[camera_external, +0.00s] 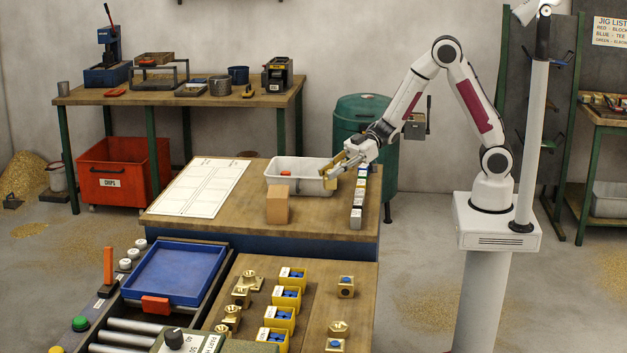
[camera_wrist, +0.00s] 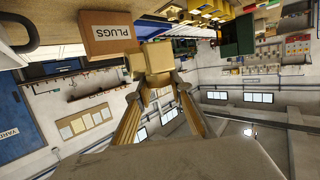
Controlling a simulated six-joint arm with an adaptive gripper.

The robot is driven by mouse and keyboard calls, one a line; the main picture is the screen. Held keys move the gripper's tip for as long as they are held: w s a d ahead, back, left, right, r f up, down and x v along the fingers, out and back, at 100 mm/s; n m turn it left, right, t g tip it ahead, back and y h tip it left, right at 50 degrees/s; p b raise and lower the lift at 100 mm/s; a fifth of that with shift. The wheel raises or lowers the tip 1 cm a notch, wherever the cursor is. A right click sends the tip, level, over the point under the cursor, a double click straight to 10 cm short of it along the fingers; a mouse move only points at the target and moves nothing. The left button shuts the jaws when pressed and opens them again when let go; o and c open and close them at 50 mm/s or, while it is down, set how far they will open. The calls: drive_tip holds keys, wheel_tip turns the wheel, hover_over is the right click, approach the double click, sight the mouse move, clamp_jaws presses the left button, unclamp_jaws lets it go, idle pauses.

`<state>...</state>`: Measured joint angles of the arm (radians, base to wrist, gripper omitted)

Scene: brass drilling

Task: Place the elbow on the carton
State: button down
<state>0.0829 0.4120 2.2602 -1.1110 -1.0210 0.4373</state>
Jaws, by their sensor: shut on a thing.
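The carton (camera_external: 278,205) is a small brown box standing on the wooden bench top. In the wrist view, the carton (camera_wrist: 108,32) is labelled PLUGS. My gripper (camera_external: 338,166) is above the bench, to the right of the carton and higher, by the right end of the white tray. In the wrist view, my gripper (camera_wrist: 155,92) is shut on a brass-coloured blocky piece, which I take as the elbow (camera_wrist: 150,60). The elbow (camera_external: 330,183) shows small below the fingers, apart from the carton in the external view. Its far side is hidden.
A white tray (camera_external: 295,188) with a red item stands behind the carton. A white sheet (camera_external: 202,187) lies to the left. A row of small blocks (camera_external: 357,206) runs along the right. Brass fittings and yellow bins (camera_external: 286,298) are on the front table.

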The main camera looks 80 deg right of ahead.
drive_tip(key=w+a+r, duration=0.6)
drive_tip(key=w+r, duration=0.1)
drive_tip(key=w, duration=0.3)
wheel_tip(320, 180, up, 2)
drive_tip(key=m+t+h, duration=0.3)
hover_over(278, 192)
drive_tip(key=shift+r, duration=0.15)
drive_tip(key=shift+f, duration=3.15)
drive_tip(key=shift+f, duration=1.85)
drive_tip(key=shift+f, duration=0.15)
